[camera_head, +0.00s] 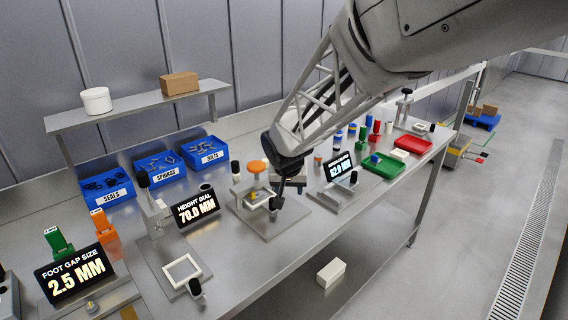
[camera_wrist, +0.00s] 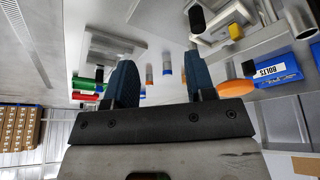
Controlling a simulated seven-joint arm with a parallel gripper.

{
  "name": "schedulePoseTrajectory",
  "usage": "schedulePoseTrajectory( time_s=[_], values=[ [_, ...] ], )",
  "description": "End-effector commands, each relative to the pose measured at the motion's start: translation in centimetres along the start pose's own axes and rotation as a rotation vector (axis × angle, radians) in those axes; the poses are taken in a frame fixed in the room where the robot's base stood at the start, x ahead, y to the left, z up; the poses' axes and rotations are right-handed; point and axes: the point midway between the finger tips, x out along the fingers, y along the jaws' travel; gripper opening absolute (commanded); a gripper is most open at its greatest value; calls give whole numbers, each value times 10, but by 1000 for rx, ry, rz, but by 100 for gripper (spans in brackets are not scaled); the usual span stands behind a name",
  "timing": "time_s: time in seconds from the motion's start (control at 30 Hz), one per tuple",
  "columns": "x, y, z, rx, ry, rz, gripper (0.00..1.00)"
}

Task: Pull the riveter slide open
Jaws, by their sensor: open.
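My gripper (camera_head: 288,195) hangs over the middle of the bench, jaws open. In the wrist view its two dark blue fingers (camera_wrist: 162,85) stand apart with nothing held between them. Just behind and left of it is a small metal station with an orange round knob (camera_head: 258,167), black handles and a steel base plate (camera_head: 268,222). The orange knob shows beside the right finger in the wrist view (camera_wrist: 236,88). To its right is another metal fixture (camera_head: 338,197) with a display (camera_head: 340,170) reading about 62.0 MM. No riveter label is legible; I cannot tell which fixture has the slide.
Blue bins of bolts (camera_head: 204,152), springs (camera_head: 158,166) and seals (camera_head: 106,187) line the back left. The height dial display (camera_head: 196,209) and a foot gap display (camera_head: 76,277) stand left. Green (camera_head: 380,164) and red (camera_head: 412,146) trays lie right.

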Motion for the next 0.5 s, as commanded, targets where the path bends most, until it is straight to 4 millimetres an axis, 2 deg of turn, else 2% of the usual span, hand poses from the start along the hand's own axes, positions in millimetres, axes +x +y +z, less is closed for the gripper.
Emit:
schedulePoseTrajectory(
  time_s=[0.1, 0.23, 0.5],
  values=[
    [20, -24, -9, -6, 5, -9, 50],
    [35, -42, -17, -8, 14, -17, 50],
    [46, -55, -21, -7, 19, -24, 50]
  ],
)
